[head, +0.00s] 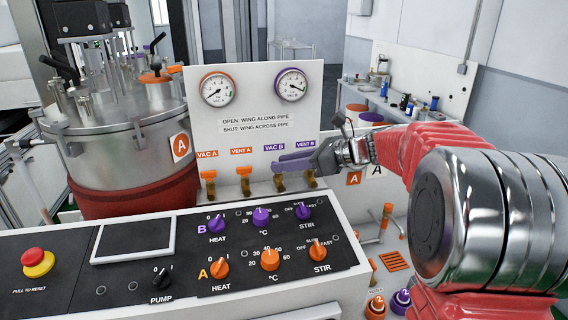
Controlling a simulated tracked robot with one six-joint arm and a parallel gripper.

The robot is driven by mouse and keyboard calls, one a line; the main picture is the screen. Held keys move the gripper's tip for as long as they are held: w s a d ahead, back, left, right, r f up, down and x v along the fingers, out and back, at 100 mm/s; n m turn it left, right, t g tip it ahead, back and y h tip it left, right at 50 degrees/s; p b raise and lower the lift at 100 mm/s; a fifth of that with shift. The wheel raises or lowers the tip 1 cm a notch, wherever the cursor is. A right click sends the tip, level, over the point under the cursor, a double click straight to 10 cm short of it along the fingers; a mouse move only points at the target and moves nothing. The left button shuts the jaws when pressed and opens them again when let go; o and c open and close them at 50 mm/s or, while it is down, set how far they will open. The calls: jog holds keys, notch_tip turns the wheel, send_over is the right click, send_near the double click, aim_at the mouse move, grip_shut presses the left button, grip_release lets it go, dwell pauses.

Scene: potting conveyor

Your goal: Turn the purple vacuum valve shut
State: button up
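The purple vacuum valve (288,165) is under the VAC B label on the white panel. My gripper (318,158) reaches in from the right, at the right end of this purple shape and in front of the VENT B valve (311,180). The fingers are small and overlap the purple parts, so I cannot tell whether they touch or grip the wing. The VENT B wing is mostly hidden.
Two orange-winged valves, VAC A (208,175) and VENT A (244,171), stand to the left. Two gauges (217,89) (291,84) sit above. The control console (262,252) with knobs lies in front; a steel vessel (130,150) stands at left.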

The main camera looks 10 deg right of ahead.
jog(key=shift+w+a+f, duration=0.1)
jog(key=shift+w+a, duration=0.1)
jog(key=shift+c, duration=0.3)
grip_shut()
jog(key=shift+w+n+y, duration=0.1)
jog(key=shift+n+y, duration=0.2)
jog(key=shift+w+d+f+n+g+y, duration=0.15)
jog(key=shift+n+g+y, duration=0.3)
jog(key=shift+n+g, duration=0.65)
jog(key=shift+w+d+f+n+g+y, duration=0.1)
jog(key=shift+n+g+y, duration=0.35)
jog(key=shift+n+g, duration=0.6)
jog(key=shift+m+g, duration=0.25)
